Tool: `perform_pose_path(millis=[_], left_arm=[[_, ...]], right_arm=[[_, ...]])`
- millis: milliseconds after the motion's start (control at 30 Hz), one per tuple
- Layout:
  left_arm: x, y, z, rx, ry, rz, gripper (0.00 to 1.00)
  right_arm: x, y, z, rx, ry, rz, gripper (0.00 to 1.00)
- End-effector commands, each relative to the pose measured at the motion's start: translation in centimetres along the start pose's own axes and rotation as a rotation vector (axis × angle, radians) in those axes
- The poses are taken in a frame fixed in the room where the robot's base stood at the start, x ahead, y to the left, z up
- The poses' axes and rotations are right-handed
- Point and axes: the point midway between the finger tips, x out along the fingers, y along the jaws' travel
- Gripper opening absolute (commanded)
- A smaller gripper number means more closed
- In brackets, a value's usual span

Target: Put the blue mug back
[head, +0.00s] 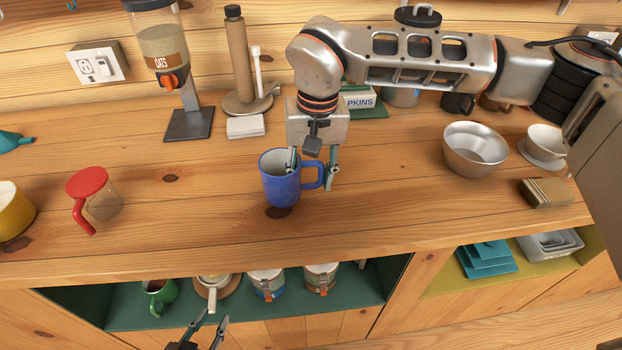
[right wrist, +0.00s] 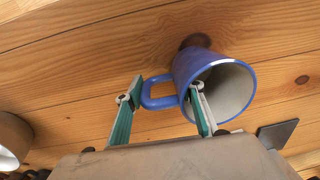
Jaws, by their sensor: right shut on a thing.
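The blue mug (head: 280,187) is upright at the middle of the wooden counter, its handle to the right. I cannot tell whether its base touches the counter. My right gripper (head: 311,168) comes down from above and is shut on it, one finger at the inside of the rim, the other beyond the handle. In the right wrist view the blue mug (right wrist: 183,68) shows its pale inside and the handle between the fingers of the right gripper (right wrist: 163,108).
A metal bowl (head: 474,150) stands right. The counter's front strip is clear.

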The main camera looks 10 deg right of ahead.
Motion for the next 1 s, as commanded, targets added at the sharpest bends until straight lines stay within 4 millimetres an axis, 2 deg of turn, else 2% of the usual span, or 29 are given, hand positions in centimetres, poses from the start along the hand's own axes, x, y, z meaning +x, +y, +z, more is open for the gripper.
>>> perform_pose_path(millis=[100, 433, 467, 500, 867, 1000], left_arm=[[0.0, 0.0, 0.1, 0.000, -0.002, 0.000, 0.29], [0.0, 0.2, 0.7, -0.001, -0.011, 0.002, 0.29], [0.0, 0.2, 0.7, -0.001, -0.011, 0.002, 0.29], [0.0, 0.2, 0.7, -0.001, -0.011, 0.002, 0.29], [0.0, 0.1, 0.6, -0.001, -0.010, 0.002, 0.29], [-0.1, 0.1, 0.4, -0.001, -0.007, 0.001, 0.29]], right_arm=[[0.8, 0.0, 0.0, 0.000, 0.001, -0.002, 0.00], [1.1, 0.1, 0.0, 0.000, 0.001, 0.000, 0.00], [1.1, 0.1, 0.0, 0.000, 0.001, 0.001, 0.43], [1.1, 0.1, 0.0, 0.000, 0.001, 0.001, 0.53], [0.9, 0.0, 0.0, 0.000, 0.001, 0.000, 0.55], [-0.2, 0.0, -0.1, -0.001, 0.005, 0.000, 0.55]])
